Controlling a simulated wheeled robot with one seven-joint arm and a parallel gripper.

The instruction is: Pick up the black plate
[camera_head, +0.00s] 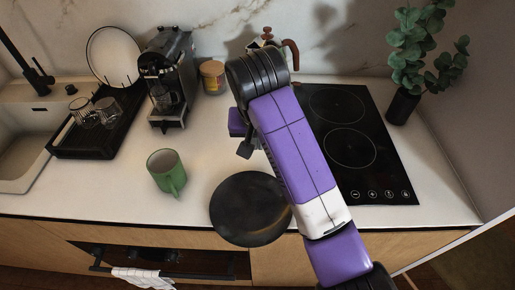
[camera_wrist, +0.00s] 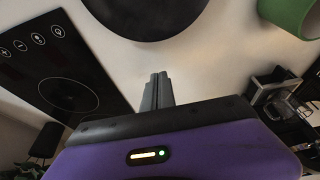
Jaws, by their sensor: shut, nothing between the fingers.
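The black plate (camera_head: 247,209) lies flat on the white counter near its front edge, and my arm covers part of its right side. In the wrist view the plate (camera_wrist: 145,14) shows at the top, cut off by the frame. My gripper (camera_head: 247,148) is above the counter behind the plate in the head view, apart from it. In the wrist view my gripper (camera_wrist: 158,82) has its fingers together with nothing between them, and their tips point toward the plate's rim.
A green mug (camera_head: 167,172) stands left of the plate. A black cooktop (camera_head: 350,150) lies to the right. A coffee machine (camera_head: 165,80), a dish rack (camera_head: 98,125) and a small jar (camera_head: 213,76) stand farther back. Counter between mug and plate is clear.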

